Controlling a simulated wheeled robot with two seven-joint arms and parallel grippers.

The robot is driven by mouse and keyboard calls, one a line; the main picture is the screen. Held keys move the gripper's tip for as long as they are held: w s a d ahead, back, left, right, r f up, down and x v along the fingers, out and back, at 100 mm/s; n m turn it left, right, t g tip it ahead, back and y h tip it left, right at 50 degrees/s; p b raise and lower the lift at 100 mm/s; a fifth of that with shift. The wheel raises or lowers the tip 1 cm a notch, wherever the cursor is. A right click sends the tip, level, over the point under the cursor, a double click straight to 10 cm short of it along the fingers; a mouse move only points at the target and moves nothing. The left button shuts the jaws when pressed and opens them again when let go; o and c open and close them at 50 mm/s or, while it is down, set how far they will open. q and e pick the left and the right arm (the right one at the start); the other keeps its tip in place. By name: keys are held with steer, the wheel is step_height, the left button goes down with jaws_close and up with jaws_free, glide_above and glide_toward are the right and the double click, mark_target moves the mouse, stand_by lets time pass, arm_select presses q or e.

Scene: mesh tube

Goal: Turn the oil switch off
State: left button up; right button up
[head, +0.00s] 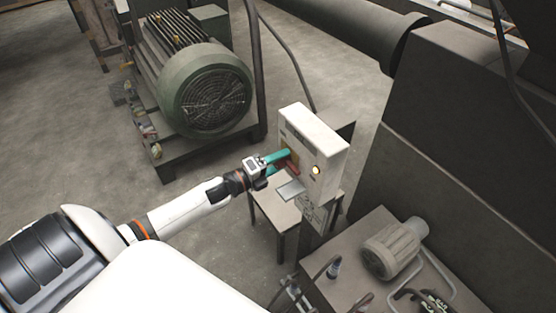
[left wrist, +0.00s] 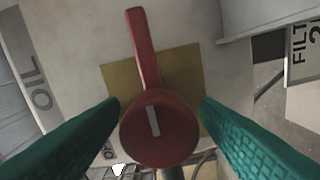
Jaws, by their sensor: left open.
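The oil switch (left wrist: 158,128) is a red rotary knob with a long red handle on a yellow plate (left wrist: 185,72), next to a label reading "OIL" (left wrist: 40,95). In the left wrist view its handle points up, and a pale mark shows on its round hub. My left gripper (left wrist: 160,118) is open, with one teal finger on each side of the hub and visible gaps between. In the head view the left gripper (head: 285,162) is at the front of the pale control box (head: 322,155), partly covering the red switch (head: 292,170). My right gripper is not in view.
A lit round lamp (head: 316,170) is on the box's front. A small table (head: 262,205) stands below it. A green motor (head: 205,95) is behind to the left, and a small grey motor (head: 392,248) sits on a bench at lower right. Open floor lies at left.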

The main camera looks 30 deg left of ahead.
arm_select(q)
steer(key=c, duration=1)
steer(key=shift+n, duration=0.4)
steer(key=n, duration=0.3)
steer(key=shift+n+p, duration=0.4)
steer(key=n, duration=0.4)
steer(key=shift+n+p, duration=0.3)
steer(key=shift+p, duration=0.1)
steer(key=n, duration=0.4)
steer(key=shift+p, duration=0.3)
steer(key=shift+n, duration=2.2)
steer(key=shift+f+n, duration=0.1)
steer(key=shift+n, duration=0.2)
